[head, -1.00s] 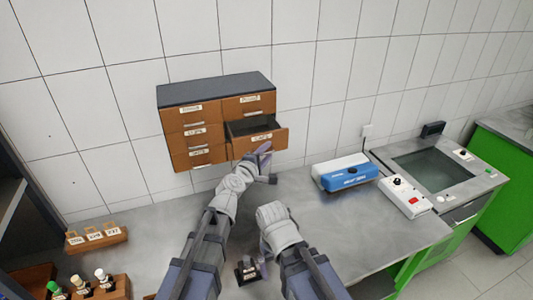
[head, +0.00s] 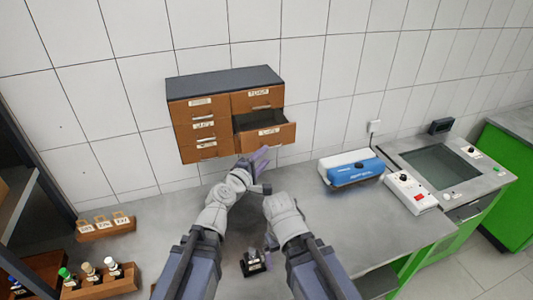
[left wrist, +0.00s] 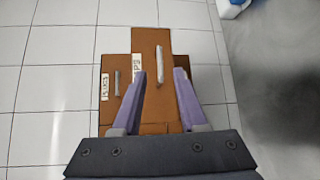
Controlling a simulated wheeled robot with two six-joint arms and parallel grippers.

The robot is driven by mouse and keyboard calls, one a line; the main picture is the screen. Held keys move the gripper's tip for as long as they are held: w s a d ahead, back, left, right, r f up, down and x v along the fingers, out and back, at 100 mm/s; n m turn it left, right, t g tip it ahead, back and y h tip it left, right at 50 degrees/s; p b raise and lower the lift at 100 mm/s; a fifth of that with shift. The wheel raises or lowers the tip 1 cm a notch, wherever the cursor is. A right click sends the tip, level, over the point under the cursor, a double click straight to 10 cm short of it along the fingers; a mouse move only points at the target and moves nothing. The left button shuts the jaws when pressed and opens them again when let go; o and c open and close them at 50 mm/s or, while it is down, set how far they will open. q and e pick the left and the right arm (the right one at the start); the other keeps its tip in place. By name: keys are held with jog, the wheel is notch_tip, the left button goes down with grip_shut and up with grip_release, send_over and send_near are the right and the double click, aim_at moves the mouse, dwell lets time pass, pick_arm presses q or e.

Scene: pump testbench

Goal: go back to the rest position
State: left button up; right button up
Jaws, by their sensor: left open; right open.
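My left gripper (head: 259,170) is open and empty, just below and in front of the brown drawer cabinet (head: 211,127). Its two purple fingers also show in the left wrist view (left wrist: 161,85), spread apart with nothing between them. Beyond them, that view shows the pulled-out drawer (left wrist: 148,45) with its silver handle. In the head view this drawer (head: 270,135) is the lower right one and stands open. My right gripper (head: 267,245) is open, low over the bench, close to a small dark stand. Its fingertips are partly hidden by its own hand.
A blue and white device (head: 351,170) and a white box with a red switch (head: 408,192) stand there. A small dark stand (head: 254,264) is between my arms. A bottle rack (head: 100,288) and a labelled wooden block (head: 106,229) are left.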

pick_arm(q)
jog(key=shift+f, duration=0.1)
jog(key=s+a+f+m+g+y, duration=0.1)
jog(key=s+a+f+m+g, duration=0.3)
jog(key=f, duration=0.3)
jog(key=s+a+f+m+g+y, duration=0.1)
jog(key=s+f+m+g, duration=0.25)
jog(key=f+m, duration=0.3)
jog(key=s+a+f+m+g+y, duration=0.2)
jog(key=s+a+f+g+y, duration=0.15)
jog(key=a, duration=0.25)
jog(key=s+a+f+m+g+y, duration=0.2)
jog(key=s+a+g, duration=0.1)
jog(key=s+a, duration=0.25)
jog(key=s+d+f+m+y+b, duration=0.1)
jog(key=s+d+f+m+b, duration=0.2)
jog(key=d+f+b, duration=0.7)
jog(key=s+b, duration=0.1)
jog(key=s, duration=0.1)
jog(key=shift+s+d+f+g, duration=0.2)
jog(key=shift+s+f+g, duration=0.05)
jog(key=shift+s+g, duration=0.1)
